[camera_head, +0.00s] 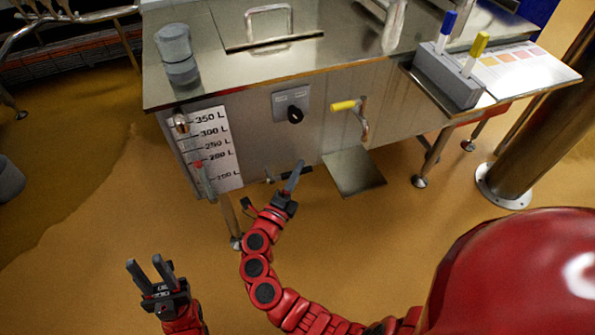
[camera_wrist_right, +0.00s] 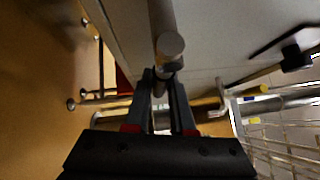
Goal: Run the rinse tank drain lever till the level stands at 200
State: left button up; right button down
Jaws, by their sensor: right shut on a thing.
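The rinse tank (camera_head: 255,135) is a steel box with a level scale (camera_head: 228,170) at the left of its front. A red marker (camera_head: 198,163) in the sight tube stands close to the 200 L line; the exact reading is too small to tell. My right gripper (camera_head: 297,166) is low at the tank's front, its fingers close together. In the right wrist view it (camera_wrist_right: 160,76) is shut on a grey metal rod with a round end, seemingly the drain lever (camera_wrist_right: 170,45). In the head view the gripper largely hides the lever. My left gripper (camera_head: 148,266) is open and empty above the floor.
A yellow-handled tap (camera_head: 343,106) and a black knob (camera_head: 295,115) are on the tank front. A steel plate (camera_head: 353,172) juts out below the tap. A grey holder (camera_head: 446,80) with blue and yellow handles stands at the right. The floor at left is open.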

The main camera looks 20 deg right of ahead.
dwell(0.8)
jog(key=shift+r+n+t, duration=0.75)
jog(key=shift+n+t, duration=0.35)
jog(key=shift+n, duration=0.2)
jog(key=shift+a+r+n+t, duration=0.3)
jog(key=shift+r+n+t, duration=0.25)
jog(key=shift+n+t, duration=0.35)
jog(key=shift+a+r+n+t, duration=0.25)
jog(key=shift+r+n+t, duration=0.4)
jog(key=shift+n, duration=0.45)
jog(key=shift+f, duration=0.1)
jog(key=c, duration=0.8)
grip_release()
jog(key=shift+o, duration=0.2)
jog(key=p+v, duration=0.1)
jog(key=v, duration=0.6)
jog(key=shift+s+f, duration=0.15)
jog(key=shift+s, duration=0.05)
